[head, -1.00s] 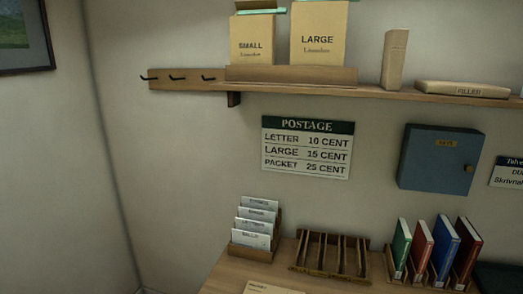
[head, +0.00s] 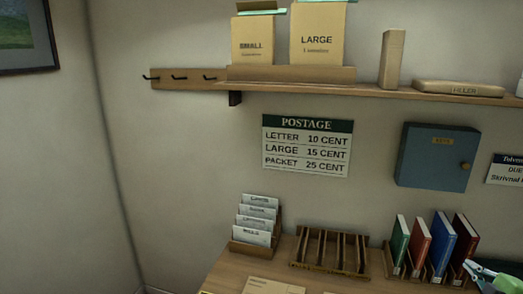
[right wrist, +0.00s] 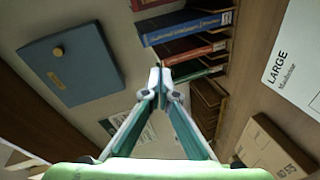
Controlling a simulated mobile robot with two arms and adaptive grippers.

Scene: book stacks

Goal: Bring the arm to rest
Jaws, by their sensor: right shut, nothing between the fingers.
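My right gripper (head: 481,275) shows at the lower right edge of the head view, in front of the desk near the row of books. In the right wrist view its two fingers (right wrist: 160,80) meet at their tips, shut and empty. Behind them are the upright books (right wrist: 185,35) and the blue wall cabinet (right wrist: 72,57), both apart from the fingers. My left gripper does not show in any view.
The desk (head: 225,275) holds a card holder (head: 258,252), an empty slotted wooden rack (head: 330,250) and several upright books (head: 438,243). Above are the blue cabinet (head: 437,157), a postage sign (head: 307,145) and a shelf (head: 375,88) with boxes.

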